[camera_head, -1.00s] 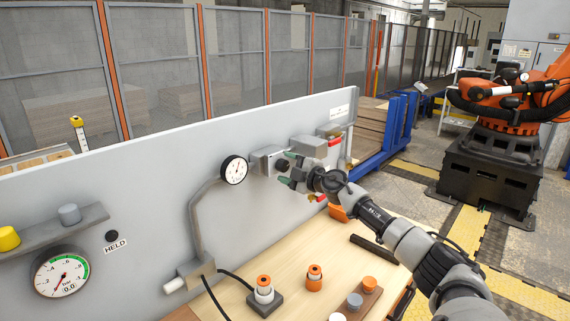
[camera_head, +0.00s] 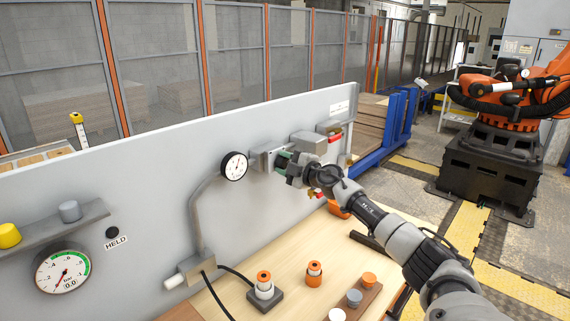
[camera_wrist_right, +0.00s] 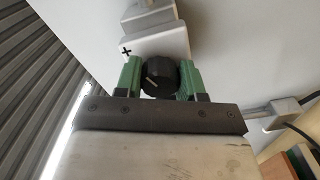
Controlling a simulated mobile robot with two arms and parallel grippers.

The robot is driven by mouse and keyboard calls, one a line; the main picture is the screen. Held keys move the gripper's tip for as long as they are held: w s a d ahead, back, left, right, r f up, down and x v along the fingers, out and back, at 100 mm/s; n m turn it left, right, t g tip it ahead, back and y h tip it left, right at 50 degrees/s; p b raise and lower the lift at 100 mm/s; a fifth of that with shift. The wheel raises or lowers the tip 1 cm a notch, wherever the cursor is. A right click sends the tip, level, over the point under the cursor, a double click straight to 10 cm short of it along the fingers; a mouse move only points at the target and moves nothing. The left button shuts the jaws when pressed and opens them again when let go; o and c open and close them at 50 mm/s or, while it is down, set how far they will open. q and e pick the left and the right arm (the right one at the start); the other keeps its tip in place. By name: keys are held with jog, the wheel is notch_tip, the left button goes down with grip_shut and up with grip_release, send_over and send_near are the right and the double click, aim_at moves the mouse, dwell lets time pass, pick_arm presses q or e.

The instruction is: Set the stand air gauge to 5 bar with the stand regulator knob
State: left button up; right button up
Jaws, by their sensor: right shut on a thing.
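The stand air gauge (camera_head: 234,166) is a small round white dial with a black rim on the grey panel. Its needle is too small to read surely. To its right is the grey regulator block (camera_head: 262,158), which in the right wrist view (camera_wrist_right: 157,40) carries a plus mark. The black regulator knob (camera_wrist_right: 158,78) with a pale pointer line sits between the green fingers of my right gripper (camera_wrist_right: 160,80), which is shut on it. In the head view the right gripper (camera_head: 284,162) hides the knob. My left gripper is not in view.
A larger vacuum gauge (camera_head: 62,272) reading 0.0 is at the lower left, beside a HELD label (camera_head: 116,243). The wooden bench (camera_head: 290,285) holds orange-topped fittings and a block with several caps. A grey box (camera_head: 308,143) is right of the gripper.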

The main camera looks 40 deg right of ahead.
jog(key=shift+n, duration=3.1)
jog(key=o, duration=0.9)
